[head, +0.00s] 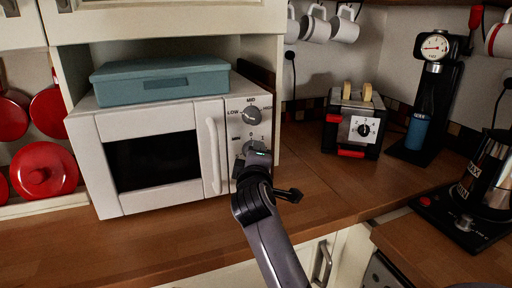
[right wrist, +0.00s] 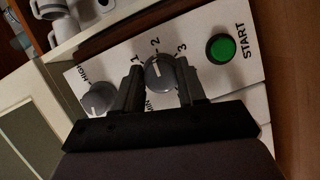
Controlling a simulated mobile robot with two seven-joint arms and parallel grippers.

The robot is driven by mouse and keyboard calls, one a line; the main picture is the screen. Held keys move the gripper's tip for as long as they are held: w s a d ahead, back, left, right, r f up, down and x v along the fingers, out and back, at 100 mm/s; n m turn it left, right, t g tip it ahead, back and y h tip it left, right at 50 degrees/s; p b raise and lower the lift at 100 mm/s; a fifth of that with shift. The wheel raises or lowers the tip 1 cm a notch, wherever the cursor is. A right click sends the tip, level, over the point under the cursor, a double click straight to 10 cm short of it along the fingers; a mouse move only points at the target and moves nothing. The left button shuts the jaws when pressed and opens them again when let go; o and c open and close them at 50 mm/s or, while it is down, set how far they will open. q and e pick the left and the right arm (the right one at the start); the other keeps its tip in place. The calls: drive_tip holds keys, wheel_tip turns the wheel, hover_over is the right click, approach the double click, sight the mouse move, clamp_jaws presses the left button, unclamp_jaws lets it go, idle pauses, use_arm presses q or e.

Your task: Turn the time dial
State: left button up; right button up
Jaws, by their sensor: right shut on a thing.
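The white microwave (head: 106,183) stands on the wooden counter with its control panel on the right side. The time dial (right wrist: 158,73) is a round grey knob with a pale pointer mark, ringed by the numbers 1, 2 and 3 in the right wrist view. My right gripper (right wrist: 160,82) has one finger on each side of it and is shut on it. My left gripper is not in view.
A green START button (right wrist: 220,47) sits beside the time dial. A teal box (head: 160,82) lies on top of the microwave. A toaster (head: 352,122) and a coffee maker (head: 430,95) stand to the right. The counter (head: 310,185) between microwave and toaster is clear.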

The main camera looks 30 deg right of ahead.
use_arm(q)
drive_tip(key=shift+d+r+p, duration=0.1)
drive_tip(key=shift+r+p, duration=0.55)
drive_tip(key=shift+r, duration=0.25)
use_arm(e)
drive_tip(key=shift+m+y, duration=0.3)
drive_tip(key=shift+m, duration=0.4)
drive_tip(key=o, duration=1)
drive_tip(key=shift+o, duration=0.2)
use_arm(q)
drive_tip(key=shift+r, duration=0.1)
